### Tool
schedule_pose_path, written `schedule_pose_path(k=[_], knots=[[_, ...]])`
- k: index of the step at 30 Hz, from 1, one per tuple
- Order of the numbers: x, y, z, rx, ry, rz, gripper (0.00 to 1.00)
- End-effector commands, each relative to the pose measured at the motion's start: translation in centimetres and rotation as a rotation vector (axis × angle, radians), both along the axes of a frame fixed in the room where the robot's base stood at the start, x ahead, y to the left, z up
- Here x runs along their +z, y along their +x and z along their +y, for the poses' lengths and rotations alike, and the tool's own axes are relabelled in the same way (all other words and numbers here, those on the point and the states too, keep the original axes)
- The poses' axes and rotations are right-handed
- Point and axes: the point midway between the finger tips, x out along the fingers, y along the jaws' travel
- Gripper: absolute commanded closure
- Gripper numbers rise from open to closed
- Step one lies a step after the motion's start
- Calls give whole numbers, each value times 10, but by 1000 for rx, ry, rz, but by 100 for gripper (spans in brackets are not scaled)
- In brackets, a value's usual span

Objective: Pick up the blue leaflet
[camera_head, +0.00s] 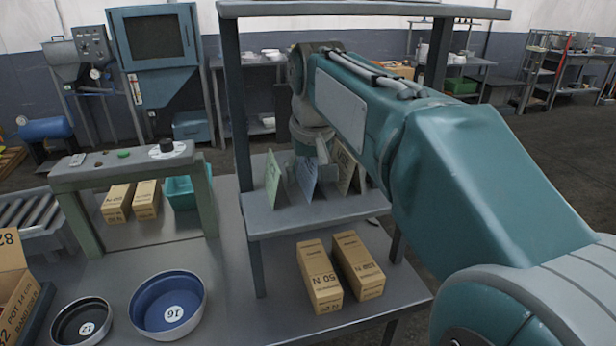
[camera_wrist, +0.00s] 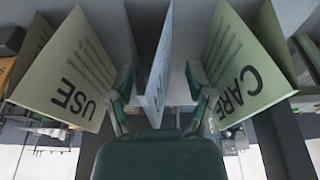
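The blue leaflet (camera_head: 306,180) stands folded like a tent on the raised shelf (camera_head: 262,222), between two other leaflets. In the wrist view, the blue leaflet (camera_wrist: 157,82) is seen nearly edge-on, between my two fingers. My gripper (camera_wrist: 160,78) is open, with a finger on each side of the leaflet and visible gaps. In the head view, my gripper (camera_head: 321,152) is over the shelf at the blue leaflet, partly hidden by my arm.
Dark shelf posts (camera_head: 236,110) flank the area.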

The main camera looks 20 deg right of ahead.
Motion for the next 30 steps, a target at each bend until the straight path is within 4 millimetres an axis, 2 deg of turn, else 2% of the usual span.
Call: schedule_pose_path(k=[1,3,4,16,22,30], knots=[[0,0,0,0,0,0,66],[0,0,-1,0,1,0,86],[0,0,-1,0,1,1,89],[1,0,0,0,0,3,89],[15,0,0,0,0,0,89],[16,-37,0,0,0,-1,89]])
